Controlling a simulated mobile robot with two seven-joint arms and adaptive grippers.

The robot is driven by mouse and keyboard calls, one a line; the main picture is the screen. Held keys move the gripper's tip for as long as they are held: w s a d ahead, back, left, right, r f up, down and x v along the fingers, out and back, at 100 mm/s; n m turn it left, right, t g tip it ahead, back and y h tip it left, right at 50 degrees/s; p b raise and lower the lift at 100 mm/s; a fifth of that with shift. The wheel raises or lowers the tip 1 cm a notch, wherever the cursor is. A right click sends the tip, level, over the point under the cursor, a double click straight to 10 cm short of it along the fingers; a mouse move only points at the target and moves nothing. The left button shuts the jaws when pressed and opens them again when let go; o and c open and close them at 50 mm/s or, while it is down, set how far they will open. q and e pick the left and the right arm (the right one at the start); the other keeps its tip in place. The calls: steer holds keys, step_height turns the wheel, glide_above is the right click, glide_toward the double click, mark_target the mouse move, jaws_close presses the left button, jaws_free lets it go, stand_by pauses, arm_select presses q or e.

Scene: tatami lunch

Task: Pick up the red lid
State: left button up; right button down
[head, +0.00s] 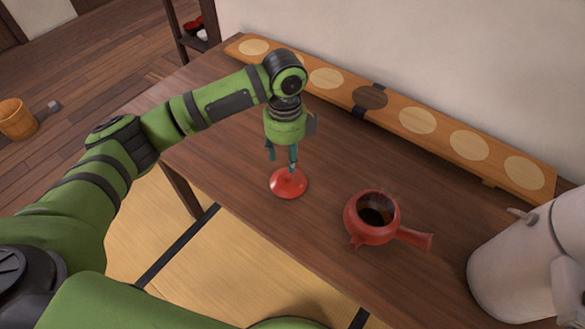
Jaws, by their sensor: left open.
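The red lid (288,184) lies on the wooden table near its front edge, a round, shallow disc. My left gripper (282,163) points down just above the lid, open and with nothing between its fingers. One finger overlaps the lid's top edge in the picture, so I cannot tell whether it touches the lid. A red teapot (371,220) with a side handle stands uncovered to the right of the lid, dark inside. My right gripper is not in view.
A long wooden board (325,78) with pale round discs runs along the wall at the table's back. A light grey vessel (515,255) is at the right. The table (225,160) is clear left of the lid. A wooden bucket (17,119) stands on the floor at far left.

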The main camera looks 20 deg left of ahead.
mark_target(288, 175)
arm_select(q)
steer(key=f, duration=0.6)
steer(key=shift+s+d+f+p, duration=0.15)
steer(key=shift+s+d+p, duration=0.15)
steer(key=shift+p, duration=0.1)
jaws_close()
